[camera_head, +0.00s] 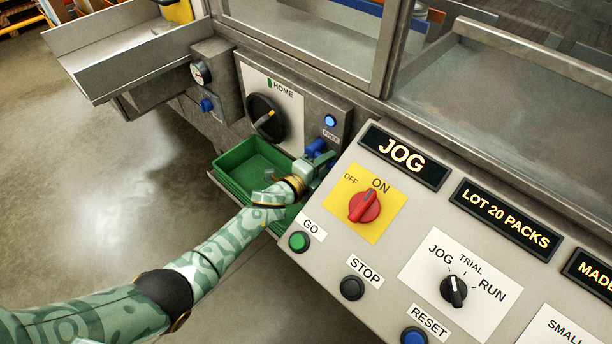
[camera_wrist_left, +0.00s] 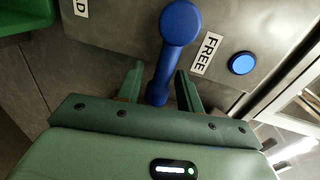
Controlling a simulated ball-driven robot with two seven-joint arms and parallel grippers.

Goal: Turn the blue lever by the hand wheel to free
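The blue lever (camera_wrist_left: 180,28) has a round knob end and a shaft that runs down between my gripper fingers in the left wrist view. A FREE label (camera_wrist_left: 207,54) is to its right, and a cut-off label ending in D (camera_wrist_left: 81,8) is at the upper left. My left gripper (camera_wrist_left: 160,85) is open, one finger on each side of the shaft, with small gaps showing. In the head view the lever (camera_head: 315,147) shows just beyond my left gripper (camera_head: 318,163). My right gripper is out of view.
A blue button (camera_head: 330,121) is above the lever. A green bin (camera_head: 232,165) lies below the wheel, beside my left forearm. The control panel with a red switch (camera_head: 364,205) and several buttons is close on the right. Open floor (camera_head: 110,190) is at the left.

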